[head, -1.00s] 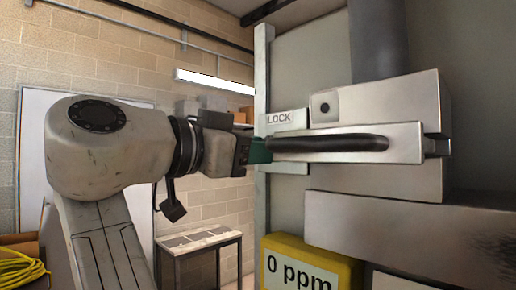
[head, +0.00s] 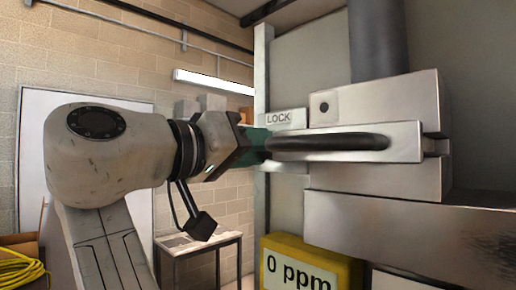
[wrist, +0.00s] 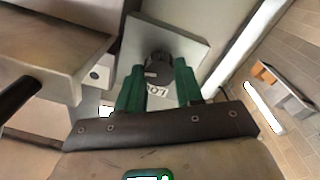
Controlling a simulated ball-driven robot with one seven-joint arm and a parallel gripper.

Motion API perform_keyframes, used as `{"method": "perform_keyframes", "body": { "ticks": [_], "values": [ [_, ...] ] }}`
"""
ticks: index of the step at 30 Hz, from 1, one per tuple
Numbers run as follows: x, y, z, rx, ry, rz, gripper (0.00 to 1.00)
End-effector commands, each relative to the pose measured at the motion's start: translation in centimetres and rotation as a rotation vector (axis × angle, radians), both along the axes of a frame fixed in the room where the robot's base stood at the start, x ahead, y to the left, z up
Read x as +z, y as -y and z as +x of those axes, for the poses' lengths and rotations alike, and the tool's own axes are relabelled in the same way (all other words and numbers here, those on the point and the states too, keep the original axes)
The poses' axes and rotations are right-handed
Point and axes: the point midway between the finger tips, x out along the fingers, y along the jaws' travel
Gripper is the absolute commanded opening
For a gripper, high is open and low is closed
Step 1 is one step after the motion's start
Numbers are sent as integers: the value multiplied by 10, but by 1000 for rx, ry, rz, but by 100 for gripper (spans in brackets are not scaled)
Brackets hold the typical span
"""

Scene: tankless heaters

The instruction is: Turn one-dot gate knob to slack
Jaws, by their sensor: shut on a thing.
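The one-dot mark is on the steel gate block (head: 375,105), and a "LOCK" label (head: 280,118) is beside it. The dot also shows in the wrist view (wrist: 94,75). The dark round gate knob (wrist: 158,68) sits on a square grey plate. My gripper's green fingers (wrist: 159,82) are shut on the knob, one on each side. In the head view my gripper (head: 257,146) meets the panel just below the label, and the knob is hidden there. Part of the label shows upside down between the fingers. No slack label is readable.
A long black handle (head: 330,142) on a steel bar is just right of my gripper. A yellow meter reading 0 ppm (head: 310,265) is below. A steel duct (head: 415,225) juts out at lower right. A small table (head: 200,243) stands behind my arm.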

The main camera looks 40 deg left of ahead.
Motion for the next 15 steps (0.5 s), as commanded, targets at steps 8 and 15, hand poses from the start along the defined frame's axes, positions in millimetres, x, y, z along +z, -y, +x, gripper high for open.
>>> {"method": "perform_keyframes", "body": {
  "ticks": [8, 15],
  "values": [
    [1, 0, 0, 3, -18, -261, 6],
    [1, 0, -1, 3, -33, -488, 6]
  ]
}}
